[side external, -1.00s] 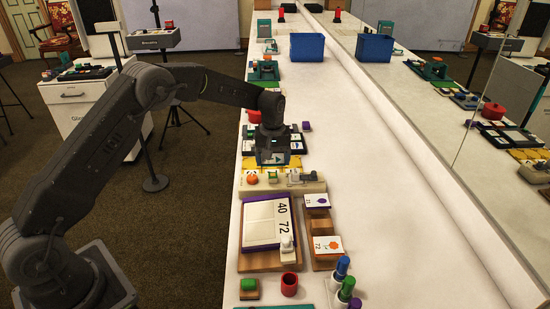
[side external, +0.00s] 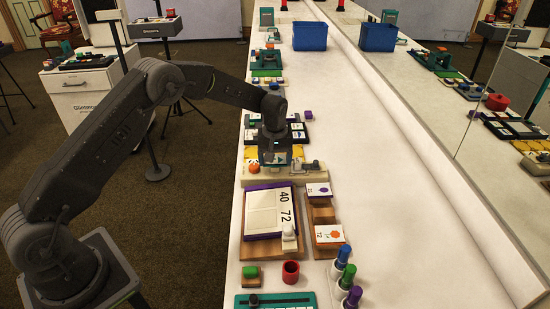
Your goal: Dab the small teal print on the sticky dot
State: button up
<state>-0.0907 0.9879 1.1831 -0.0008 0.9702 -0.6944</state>
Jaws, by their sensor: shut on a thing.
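My gripper (side external: 275,157) points down over the beige strip (side external: 310,177), on the near side of the yellow mat (side external: 251,152). It is shut on a small card-like piece with teal on it, which I take for the teal print (side external: 277,158); the fingers partly cover it. An orange knob (side external: 254,168) stands on the strip just left of the gripper. The gripper hides the middle of the strip. I cannot make out the sticky dot, nor whether the print touches anything.
A purple-edged board (side external: 265,212) with 40 and 72 lies nearer. Wooden card holders (side external: 322,213), a red cup (side external: 291,271), and capped markers (side external: 343,272) stand close by. A blue bin (side external: 310,36) is far back. The counter's right side (side external: 390,200) is clear.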

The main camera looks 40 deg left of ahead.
jog(key=shift+f, duration=0.65)
dwell(1.6)
jog(key=shift+r, duration=0.1)
jog(key=shift+r, duration=3)
jog(key=s+f+m, duration=0.2)
jog(key=s+m, duration=0.7)
jog(key=s, duration=0.9)
jog(key=shift+s, duration=0.25)
jog(key=shift+d+f, duration=0.1)
